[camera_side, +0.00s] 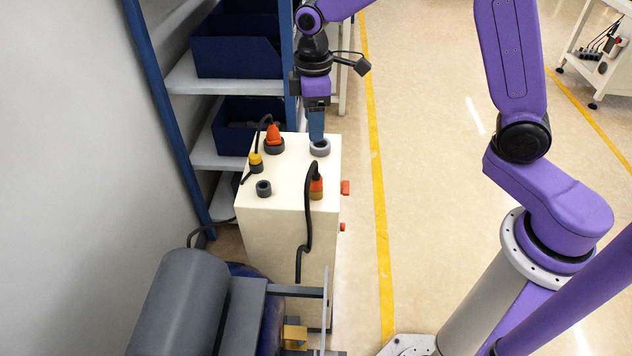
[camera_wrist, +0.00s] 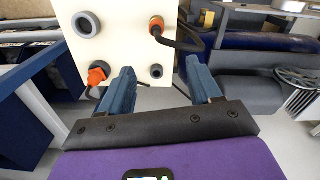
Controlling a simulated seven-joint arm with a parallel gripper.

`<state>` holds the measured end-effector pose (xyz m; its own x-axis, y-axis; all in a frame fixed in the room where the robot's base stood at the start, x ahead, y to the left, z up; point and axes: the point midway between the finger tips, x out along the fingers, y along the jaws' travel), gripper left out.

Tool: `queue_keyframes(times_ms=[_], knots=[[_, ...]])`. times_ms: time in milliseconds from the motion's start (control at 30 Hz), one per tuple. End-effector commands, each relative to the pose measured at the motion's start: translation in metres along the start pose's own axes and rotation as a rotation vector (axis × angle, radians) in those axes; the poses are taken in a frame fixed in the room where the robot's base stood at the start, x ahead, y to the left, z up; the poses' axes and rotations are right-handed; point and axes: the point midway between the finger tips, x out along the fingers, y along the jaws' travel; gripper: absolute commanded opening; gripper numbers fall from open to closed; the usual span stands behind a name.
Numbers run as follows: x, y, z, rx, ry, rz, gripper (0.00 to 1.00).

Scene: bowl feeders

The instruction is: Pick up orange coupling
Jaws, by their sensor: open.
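Two orange couplings are on the cream box (camera_side: 285,207). One orange coupling (camera_side: 273,135) stands at the back left in a dark ring; it also shows in the wrist view (camera_wrist: 97,75). The other orange coupling (camera_side: 316,187) stands near the right edge with a thick black cable; it shows at the wrist view's top (camera_wrist: 156,24). My gripper (camera_side: 317,138) points down, blue fingers apart and empty. In the side view its tips overlap a grey ring socket (camera_side: 320,150); contact cannot be told.
A yellow coupling (camera_side: 256,162) with a black cable and an empty dark ring (camera_side: 264,188) are on the box's left side. A shelf with blue bins (camera_side: 236,55) stands behind. A grey cylindrical machine (camera_side: 185,300) is in front. Open floor lies right.

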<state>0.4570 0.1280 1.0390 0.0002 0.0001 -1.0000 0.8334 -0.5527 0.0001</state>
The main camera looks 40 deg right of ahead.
Motion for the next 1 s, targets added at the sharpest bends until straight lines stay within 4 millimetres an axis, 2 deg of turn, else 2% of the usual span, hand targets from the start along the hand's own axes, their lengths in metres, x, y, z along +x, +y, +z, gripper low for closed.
queue_keyframes(times_ms=[167, 700, 1000], knots=[[0.012, 0.005, -0.002, 0.001, -0.004, -0.002, 0.63], [0.107, 0.004, 0.000, 0.003, -0.004, -0.002, 0.63], [0.127, 0.005, 0.000, 0.003, -0.001, -0.001, 0.63]])
